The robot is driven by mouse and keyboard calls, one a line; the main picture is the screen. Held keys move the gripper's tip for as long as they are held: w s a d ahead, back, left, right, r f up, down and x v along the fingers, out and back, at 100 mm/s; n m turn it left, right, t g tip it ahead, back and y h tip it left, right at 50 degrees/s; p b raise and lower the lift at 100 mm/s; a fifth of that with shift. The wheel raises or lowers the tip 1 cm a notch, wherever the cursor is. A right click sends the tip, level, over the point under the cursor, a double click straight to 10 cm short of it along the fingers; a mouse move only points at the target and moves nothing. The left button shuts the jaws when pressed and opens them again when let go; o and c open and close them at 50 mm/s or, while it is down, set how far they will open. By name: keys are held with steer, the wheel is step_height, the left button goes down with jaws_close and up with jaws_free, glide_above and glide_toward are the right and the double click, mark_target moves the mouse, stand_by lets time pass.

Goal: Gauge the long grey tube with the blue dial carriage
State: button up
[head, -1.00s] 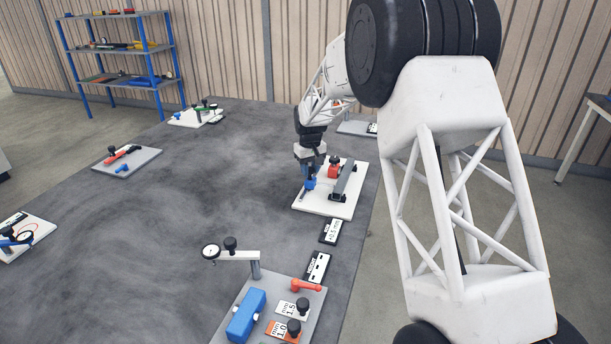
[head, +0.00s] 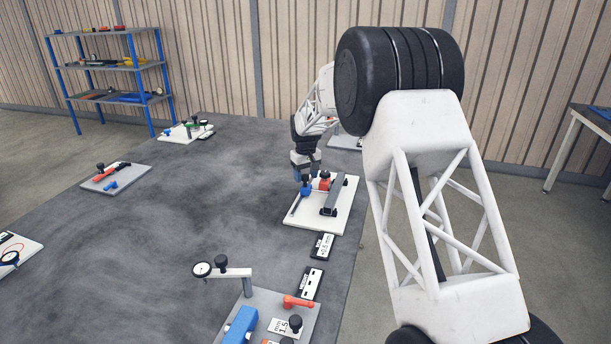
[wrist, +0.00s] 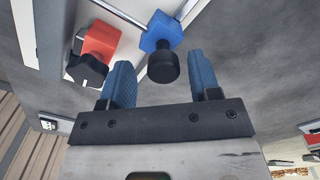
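My gripper (wrist: 162,80) is open, with two blue fingertips apart and nothing between them in contact. In the wrist view a black knob (wrist: 163,68) on a small blue block (wrist: 160,32) lies beyond the gap between the fingertips. The block sits on a thin metal rod. In the head view my gripper (head: 305,172) is just above this blue block (head: 305,190) on a white plate (head: 300,218). No dial shows on this block.
A red block (wrist: 101,42) with a black star knob stands beside the blue block. Label cards (head: 321,247) lie near the plate. The table's middle (head: 190,210) is clear.

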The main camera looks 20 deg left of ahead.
steer(key=shift+r, duration=3.9)
steer(key=shift+d+r, duration=0.1)
